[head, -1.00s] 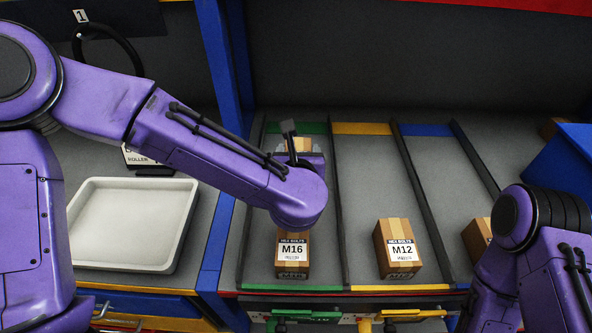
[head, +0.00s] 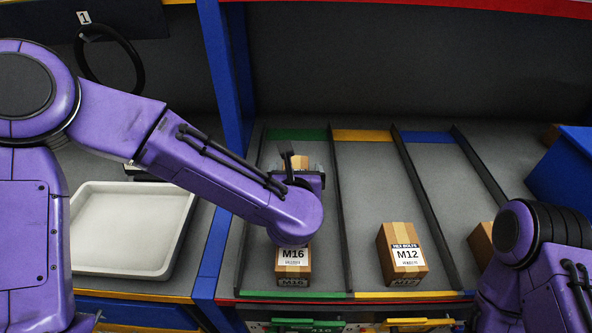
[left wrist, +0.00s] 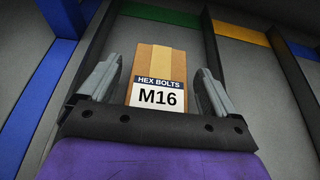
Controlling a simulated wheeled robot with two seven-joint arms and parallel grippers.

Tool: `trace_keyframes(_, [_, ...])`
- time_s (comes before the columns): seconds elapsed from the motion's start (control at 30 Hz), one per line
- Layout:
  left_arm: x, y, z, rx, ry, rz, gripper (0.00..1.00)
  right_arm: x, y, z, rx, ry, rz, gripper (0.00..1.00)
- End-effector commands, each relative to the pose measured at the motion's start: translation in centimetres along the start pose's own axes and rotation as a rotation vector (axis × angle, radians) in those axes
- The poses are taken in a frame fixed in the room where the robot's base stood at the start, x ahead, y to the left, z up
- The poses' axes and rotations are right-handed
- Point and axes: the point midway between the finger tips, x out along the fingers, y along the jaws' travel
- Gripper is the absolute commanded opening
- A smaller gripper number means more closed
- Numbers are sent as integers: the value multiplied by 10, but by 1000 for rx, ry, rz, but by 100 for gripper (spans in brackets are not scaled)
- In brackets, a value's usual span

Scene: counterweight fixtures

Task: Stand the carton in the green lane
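A brown carton (head: 299,163) is in the green lane (head: 297,134), just beyond my left gripper in the head view; its lower part is hidden. In the left wrist view, this carton (left wrist: 158,65) shows its HEX BOLTS M16 label and looks upright. My left gripper (left wrist: 160,85) has one finger on each side of it, with visible gaps, so it looks open. Another M16 carton (head: 293,262) stands at the lane's front, partly behind my left wrist. My right gripper is out of view.
Dark dividers flank the lane. An M12 carton (head: 402,255) stands in the yellow lane, and another carton (head: 481,243) is partly behind my right arm. A white tray (head: 130,268) lies left of the blue post (head: 228,75). A blue bin (head: 566,170) is at right.

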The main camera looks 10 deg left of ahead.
Motion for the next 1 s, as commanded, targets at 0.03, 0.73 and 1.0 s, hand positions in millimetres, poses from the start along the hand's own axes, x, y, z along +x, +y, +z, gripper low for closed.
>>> trace_keyframes(0.03, [0, 0, 0, 0, 0, 0, 91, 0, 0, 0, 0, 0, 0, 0])
trace_keyframes(0.73, [-118, 0, 3, 0, -1, -1, 91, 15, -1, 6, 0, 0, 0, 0])
trace_keyframes(1.0, [-122, 0, 4, 0, 0, 0, 91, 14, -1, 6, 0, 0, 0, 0])
